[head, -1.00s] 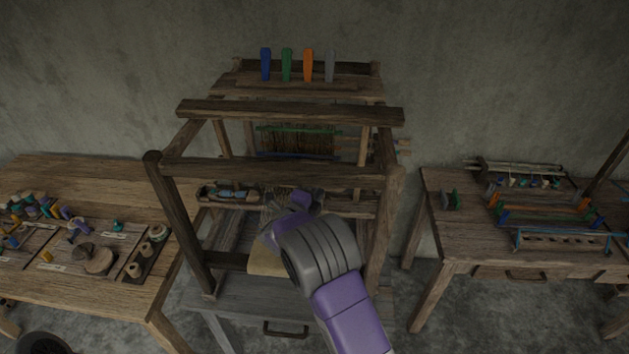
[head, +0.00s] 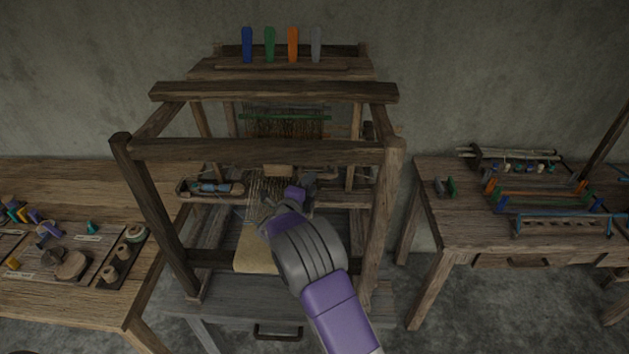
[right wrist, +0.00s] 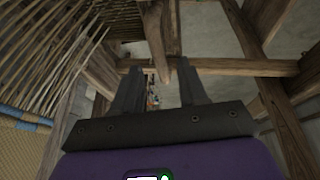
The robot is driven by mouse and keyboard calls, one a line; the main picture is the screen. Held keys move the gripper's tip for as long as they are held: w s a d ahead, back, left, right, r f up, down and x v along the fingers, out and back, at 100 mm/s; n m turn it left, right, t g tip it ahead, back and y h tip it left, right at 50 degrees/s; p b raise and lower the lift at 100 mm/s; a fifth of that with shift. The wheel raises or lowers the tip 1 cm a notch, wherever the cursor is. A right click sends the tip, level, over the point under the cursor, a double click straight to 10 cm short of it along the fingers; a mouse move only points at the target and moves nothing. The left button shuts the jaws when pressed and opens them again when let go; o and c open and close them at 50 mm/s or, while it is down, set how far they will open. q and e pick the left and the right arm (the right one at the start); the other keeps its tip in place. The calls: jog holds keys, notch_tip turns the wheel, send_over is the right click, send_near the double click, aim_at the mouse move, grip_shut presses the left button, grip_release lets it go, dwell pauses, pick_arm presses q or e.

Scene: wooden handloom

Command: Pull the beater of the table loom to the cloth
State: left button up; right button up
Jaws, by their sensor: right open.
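The table loom (head: 265,152) is a dark wooden frame in the middle of the head view. Pale cloth (head: 256,250) lies low inside it, and warp threads (head: 262,186) run up behind. My right gripper (head: 270,203) reaches inside the frame, above the cloth and in front of the warp. Its two fingers (right wrist: 162,88) are apart in the right wrist view, with no object visibly held between them. A wooden crossbar (right wrist: 225,67) and an upright post (right wrist: 156,30) show beyond the fingers. I cannot clearly tell the beater from the other bars; my arm hides part of that area.
A boat shuttle (head: 215,188) rests at the loom's left. The front top beam (head: 260,151) spans above my arm. Coloured levers (head: 270,45) stand on top. Side tables hold spools (head: 110,273) at left and small bars (head: 560,225) at right.

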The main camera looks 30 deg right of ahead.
jog(key=x, duration=0.3)
jog(key=shift+w+d, duration=0.15)
jog(key=shift+d, duration=0.1)
grip_shut()
jog(key=shift+a, duration=0.1)
